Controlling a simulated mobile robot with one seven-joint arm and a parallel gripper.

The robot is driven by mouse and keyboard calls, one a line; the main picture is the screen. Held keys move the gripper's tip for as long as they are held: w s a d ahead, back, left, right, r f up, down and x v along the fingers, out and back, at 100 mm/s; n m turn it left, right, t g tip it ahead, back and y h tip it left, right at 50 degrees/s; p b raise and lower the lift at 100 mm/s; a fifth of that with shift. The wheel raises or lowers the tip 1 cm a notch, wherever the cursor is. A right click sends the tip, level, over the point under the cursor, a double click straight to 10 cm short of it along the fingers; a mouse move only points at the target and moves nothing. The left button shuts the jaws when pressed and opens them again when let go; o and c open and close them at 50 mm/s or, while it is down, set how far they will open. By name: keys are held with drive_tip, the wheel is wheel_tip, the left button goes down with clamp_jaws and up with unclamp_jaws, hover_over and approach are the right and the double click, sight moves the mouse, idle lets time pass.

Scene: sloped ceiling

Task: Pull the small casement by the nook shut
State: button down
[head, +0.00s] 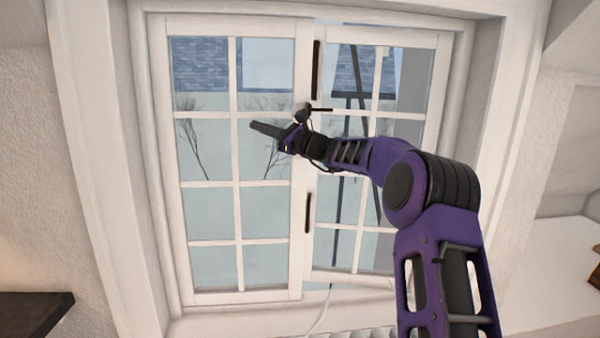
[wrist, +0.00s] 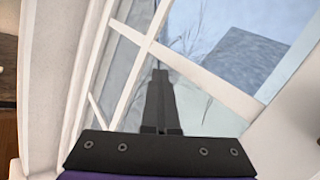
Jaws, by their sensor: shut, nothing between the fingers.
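A white two-leaf casement window fills the middle of the head view. The left leaf (head: 240,297) looks flush in its frame. The right leaf (head: 437,90) sits at an angle to the frame, with a gap along its bottom and inner edge, so it stands ajar. Dark vertical fittings (head: 316,70) and a small black handle (head: 319,110) are on the meeting edge. My gripper (head: 257,128) is shut and empty in front of the left leaf's panes. Its closed fingers (wrist: 160,80) point at the panes in the wrist view; contact cannot be told. My arm hides part of the right leaf.
A deep white window surround (head: 85,120) edges the window. A dark shelf (head: 32,312) is at the lower left. A pale ledge (head: 545,275) lies in the recess at the right. A blue-grey brick building (head: 200,62) and bare branches show outside.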

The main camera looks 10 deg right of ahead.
sight(309, 210)
drive_tip(key=w+d+f+m+h, duration=0.1)
drive_tip(key=w+d+f+m, duration=0.1)
drive_tip(key=d+f, duration=0.4)
drive_tip(key=w+d+f+m+h, duration=0.1)
drive_tip(key=d+f, duration=0.5)
drive_tip(key=f, duration=0.9)
drive_tip(key=w+d+f+m+t+h, duration=0.1)
drive_tip(key=w+d+f+m+h, duration=0.1)
drive_tip(key=d+f, duration=0.4)
drive_tip(key=shift+w+d+f+m, duration=0.1)
drive_tip(key=shift+w+f+m, duration=0.2)
drive_tip(key=shift+f, duration=0.45)
drive_tip(key=shift+w+d+f+m, duration=0.1)
drive_tip(key=shift+w+f+m, duration=0.2)
drive_tip(key=shift+f, duration=0.4)
drive_tip(key=shift+w+d+f+m, duration=0.15)
drive_tip(key=shift+f+m, duration=0.25)
drive_tip(key=shift+f, duration=0.35)
drive_tip(key=shift+n+t, duration=0.3)
drive_tip(key=r, duration=0.1)
drive_tip(key=s+a+r, duration=0.1)
drive_tip(key=r, duration=0.1)
drive_tip(key=s+a+r, duration=0.1)
drive_tip(key=shift+s+r, duration=0.15)
drive_tip(key=shift+r, duration=0.2)
drive_tip(key=shift+f, duration=0.55)
drive_tip(key=shift+w+f, duration=0.2)
drive_tip(key=shift+w, duration=0.1)
drive_tip(key=shift+s+r, duration=0.1)
